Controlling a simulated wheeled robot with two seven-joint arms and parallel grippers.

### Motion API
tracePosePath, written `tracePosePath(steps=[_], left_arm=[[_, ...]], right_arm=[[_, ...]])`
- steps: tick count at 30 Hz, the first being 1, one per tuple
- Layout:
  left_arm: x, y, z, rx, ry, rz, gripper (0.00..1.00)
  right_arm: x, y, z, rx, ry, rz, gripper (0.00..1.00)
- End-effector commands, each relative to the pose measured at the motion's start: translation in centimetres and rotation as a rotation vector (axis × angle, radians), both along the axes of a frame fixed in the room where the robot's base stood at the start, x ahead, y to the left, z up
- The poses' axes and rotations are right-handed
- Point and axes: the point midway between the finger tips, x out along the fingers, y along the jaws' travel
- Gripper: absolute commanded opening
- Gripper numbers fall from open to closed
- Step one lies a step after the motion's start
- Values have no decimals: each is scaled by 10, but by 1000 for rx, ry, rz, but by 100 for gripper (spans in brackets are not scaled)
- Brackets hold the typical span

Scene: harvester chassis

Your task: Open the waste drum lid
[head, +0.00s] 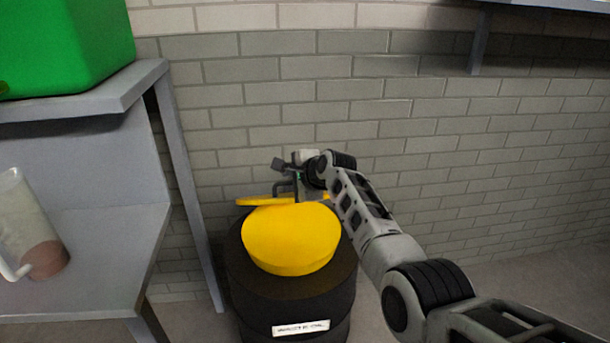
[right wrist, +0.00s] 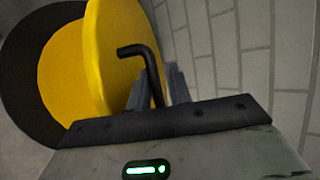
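The dark waste drum (head: 290,300) stands on the floor against the wall, with a round yellow funnel top (head: 290,243). Its yellow lid (head: 262,201) shows as a thin, almost edge-on disc at the back of the top, tilted up. In the right wrist view the lid (right wrist: 112,50) stands apart from the yellow top (right wrist: 62,75). A bent black handle (right wrist: 148,62) sticks out from the lid. My right gripper (head: 284,184) is behind the drum top; its fingers (right wrist: 157,92) are on both sides of the handle and look closed on it. My left gripper is out of view.
A grey shelf unit (head: 185,180) stands left of the drum, with a green bin (head: 65,45) on top and a clear jug (head: 30,225) on its lower shelf. A brick wall (head: 430,130) is close behind. Floor at right is clear.

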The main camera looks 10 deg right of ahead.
Motion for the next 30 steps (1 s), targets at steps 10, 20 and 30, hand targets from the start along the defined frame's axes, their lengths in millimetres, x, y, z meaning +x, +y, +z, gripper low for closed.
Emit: tracePosePath(steps=[10,20,30], left_arm=[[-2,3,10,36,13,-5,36],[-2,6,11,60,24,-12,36],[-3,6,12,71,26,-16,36]], right_arm=[[-31,-18,30,1,-5,-4,20],[-75,-41,64,0,-5,-4,20],[-107,-59,91,1,-3,-3,20]])
